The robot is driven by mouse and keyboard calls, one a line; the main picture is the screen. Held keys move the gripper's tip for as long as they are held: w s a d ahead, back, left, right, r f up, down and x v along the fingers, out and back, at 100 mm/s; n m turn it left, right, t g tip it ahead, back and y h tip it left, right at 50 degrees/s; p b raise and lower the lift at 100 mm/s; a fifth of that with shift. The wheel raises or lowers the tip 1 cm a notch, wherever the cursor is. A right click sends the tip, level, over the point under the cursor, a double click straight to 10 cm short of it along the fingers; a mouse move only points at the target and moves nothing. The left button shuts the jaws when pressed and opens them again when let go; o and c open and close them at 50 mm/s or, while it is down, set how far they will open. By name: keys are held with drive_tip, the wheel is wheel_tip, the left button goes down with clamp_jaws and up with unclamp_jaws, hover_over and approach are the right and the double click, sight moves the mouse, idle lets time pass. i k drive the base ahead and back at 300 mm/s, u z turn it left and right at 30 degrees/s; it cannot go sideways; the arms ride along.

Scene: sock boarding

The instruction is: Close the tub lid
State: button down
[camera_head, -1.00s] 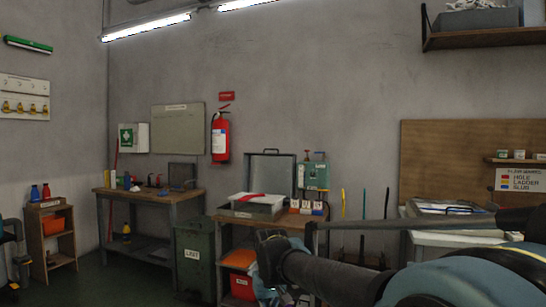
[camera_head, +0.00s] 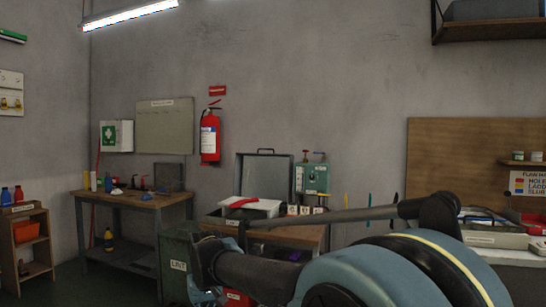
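A grey tub (camera_head: 222,219) stands on the workbench in the middle of the camera_head view. Its lid (camera_head: 263,174) is open and stands upright at the back, with a dark handle on its top edge. Something white with a red strip (camera_head: 243,202) sits at the tub's opening. My arm crosses low in front of the bench and hides part of the tub's front. My gripper (camera_head: 203,296) is low in the picture, left of and below the tub, and apart from the lid. Its fingers are too hidden to tell their state.
A green box (camera_head: 316,179) and small white-labelled containers (camera_head: 305,210) stand right of the tub. A green bin (camera_head: 177,262) stands left of the bench. Another workbench (camera_head: 140,200) is further left, a red extinguisher (camera_head: 210,140) hangs on the wall, and a cluttered table (camera_head: 495,240) is right.

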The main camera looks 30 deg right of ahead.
sight(238, 173)
drive_tip(key=z, duration=0.25)
drive_tip(key=i, duration=0.95)
drive_tip(key=z, duration=0.95)
drive_tip(key=i, duration=0.5)
drive_tip(key=z, duration=0.35)
